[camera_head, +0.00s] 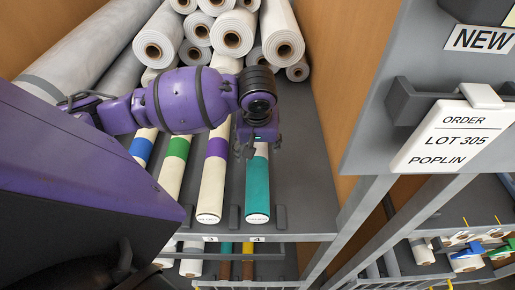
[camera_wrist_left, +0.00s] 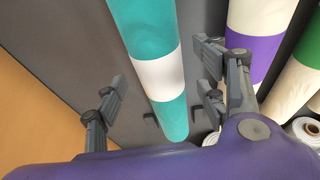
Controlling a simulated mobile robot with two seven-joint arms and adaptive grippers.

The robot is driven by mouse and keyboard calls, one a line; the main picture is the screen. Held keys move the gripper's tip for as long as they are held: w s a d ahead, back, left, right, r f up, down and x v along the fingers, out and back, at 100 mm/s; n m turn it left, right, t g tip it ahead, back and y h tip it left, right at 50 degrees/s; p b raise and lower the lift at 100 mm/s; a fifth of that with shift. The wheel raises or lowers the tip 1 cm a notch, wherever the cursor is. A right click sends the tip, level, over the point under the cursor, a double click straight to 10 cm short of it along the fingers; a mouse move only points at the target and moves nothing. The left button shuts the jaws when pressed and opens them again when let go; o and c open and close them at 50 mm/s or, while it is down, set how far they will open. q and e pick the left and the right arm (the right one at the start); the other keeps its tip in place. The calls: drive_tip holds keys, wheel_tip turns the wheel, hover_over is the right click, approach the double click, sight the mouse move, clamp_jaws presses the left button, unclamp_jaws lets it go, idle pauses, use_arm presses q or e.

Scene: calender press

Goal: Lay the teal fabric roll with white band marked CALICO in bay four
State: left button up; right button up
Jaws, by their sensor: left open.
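The teal fabric roll (camera_head: 258,190) with a white band lies lengthwise on the grey shelf, its near end above the label 4 (camera_head: 258,239). It lies between two small grey dividers; the print on its end is too small to read. My left gripper (camera_head: 258,146) is above its farther part and hides some of it. In the left wrist view the teal roll (camera_wrist_left: 143,28) and its white band (camera_wrist_left: 158,77) show between the spread fingers of my left gripper (camera_wrist_left: 164,92). The fingers are open, with gaps to the roll. My right gripper is not in view.
A cream roll with a purple band (camera_head: 216,148) lies just left, above label 3; green-banded (camera_head: 178,148) and blue-banded (camera_head: 141,148) rolls lie farther left. White rolls (camera_head: 232,33) are stacked behind. A wooden side wall (camera_head: 343,70) and an order sign (camera_head: 455,138) stand right.

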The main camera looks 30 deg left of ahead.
use_arm(q)
drive_tip(key=v, duration=1)
